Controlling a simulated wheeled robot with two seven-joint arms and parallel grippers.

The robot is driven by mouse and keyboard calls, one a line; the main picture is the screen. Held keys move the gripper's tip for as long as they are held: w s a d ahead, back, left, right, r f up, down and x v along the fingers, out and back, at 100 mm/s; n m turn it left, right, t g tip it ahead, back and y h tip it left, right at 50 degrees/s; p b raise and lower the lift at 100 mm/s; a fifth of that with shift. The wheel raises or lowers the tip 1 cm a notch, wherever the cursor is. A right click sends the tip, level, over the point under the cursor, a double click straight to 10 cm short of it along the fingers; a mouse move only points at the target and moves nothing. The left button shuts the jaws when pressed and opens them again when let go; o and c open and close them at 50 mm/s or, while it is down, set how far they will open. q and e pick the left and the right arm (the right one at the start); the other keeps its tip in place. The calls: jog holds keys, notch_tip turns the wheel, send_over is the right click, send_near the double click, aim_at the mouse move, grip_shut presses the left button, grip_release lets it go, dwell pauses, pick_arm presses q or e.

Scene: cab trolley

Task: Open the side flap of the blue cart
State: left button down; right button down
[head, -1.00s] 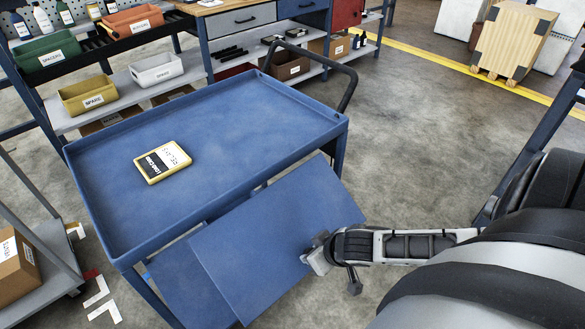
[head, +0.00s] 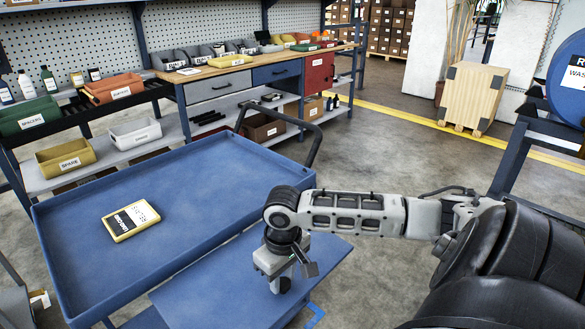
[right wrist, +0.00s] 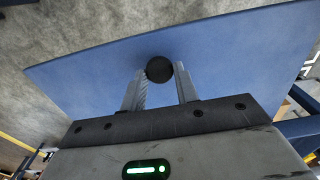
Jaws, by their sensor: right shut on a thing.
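The blue cart (head: 75,209) stands in front of me with its top tray level. Its side flap (head: 225,285) sticks out from the near long side, below the tray rim, and looks close to level. My right gripper (head: 280,284) reaches down over the outer part of the flap. In the right wrist view my right gripper (right wrist: 160,88) has its two fingers around a round black knob (right wrist: 159,69) on the flap (right wrist: 220,58). Whatever holds the flap up from below is hidden. My left gripper is not in view.
A yellow labelled box (head: 131,221) lies in the cart's tray. The cart's push handle (head: 318,132) rises at the far right end. A workbench with bins (head: 135,133) stands behind. Open floor (head: 390,155) lies right of the cart, near a wooden crate (head: 472,98).

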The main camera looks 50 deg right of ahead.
jog(key=shift+w+r, duration=0.1)
jog(key=shift+r, duration=0.15)
dwell(0.3)
jog(key=c, duration=1.1)
grip_release()
notch_tip(320, 180, up, 16)
jog(key=shift+f+p, duration=0.1)
jog(key=shift+p, duration=0.45)
